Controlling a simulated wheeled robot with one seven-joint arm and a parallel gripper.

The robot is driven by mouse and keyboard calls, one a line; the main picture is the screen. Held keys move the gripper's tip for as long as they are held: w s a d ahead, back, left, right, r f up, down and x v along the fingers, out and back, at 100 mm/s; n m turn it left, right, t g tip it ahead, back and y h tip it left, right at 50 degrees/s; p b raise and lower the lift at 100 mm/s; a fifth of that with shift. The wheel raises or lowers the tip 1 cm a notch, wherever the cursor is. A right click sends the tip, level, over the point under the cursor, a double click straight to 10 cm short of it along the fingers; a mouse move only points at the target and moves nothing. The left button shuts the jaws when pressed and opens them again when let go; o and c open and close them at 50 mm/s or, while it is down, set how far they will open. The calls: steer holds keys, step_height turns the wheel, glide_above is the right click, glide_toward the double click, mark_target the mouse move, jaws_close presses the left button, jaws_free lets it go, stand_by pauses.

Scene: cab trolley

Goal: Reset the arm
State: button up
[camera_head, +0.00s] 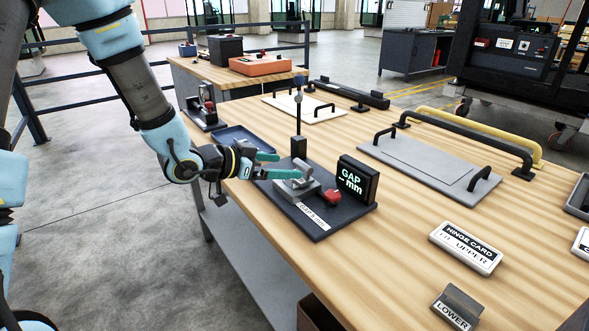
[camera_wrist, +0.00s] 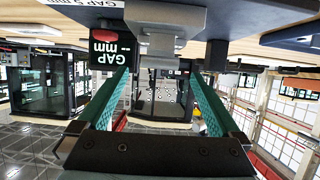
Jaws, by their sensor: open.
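My gripper (camera_head: 277,165) is at the left edge of the wooden workbench (camera_head: 425,215), with its two green fingers spread apart and level. Its tips are beside the grey metal clamp (camera_head: 297,187) of the gap gauge, which sits on a dark base plate (camera_head: 318,223). In the wrist view, which is upside down, the fingers (camera_wrist: 160,80) are apart with a grey block (camera_wrist: 161,45) beyond and between them. I cannot tell whether a finger touches the clamp. Nothing is visibly held.
A black display (camera_head: 357,182) reading "GAP -- mm", a red knob (camera_head: 332,196) and an upright post (camera_head: 298,120) stand close to my gripper. A blue tray (camera_head: 243,140) lies behind it. A handled panel (camera_head: 425,162) and a hinge card (camera_head: 466,247) lie to the right.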

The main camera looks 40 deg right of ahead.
steer(key=shift+v, duration=2.2)
steer(key=w+a+n+t+y, duration=0.35)
steer(key=w+a, duration=0.35)
steer(key=a, duration=0.3)
steer(key=w+a+n+t+y, duration=0.3)
steer(key=w+a+n+y, duration=0.3)
steer(key=a, duration=0.4)
steer(key=s+a+n+g+y, duration=0.1)
steer(key=s+a+n, duration=0.1)
steer(key=a, duration=0.4)
steer(key=s+a+r+n+g+y+p, duration=0.1)
steer(key=s+a+n, duration=0.2)
steer(key=a, duration=0.3)
steer(key=s+a+n+g+y+p, duration=0.1)
steer(key=s+a+n+g, duration=0.1)
steer(key=a, duration=0.5)
steer(key=s+n, duration=0.1)
steer(key=s, duration=0.1)
steer(key=shift+s+r+y, duration=0.2)
steer(key=shift+s+y, duration=0.15)
steer(key=shift+a, duration=0.1)
steer(key=shift+c, duration=0.2)
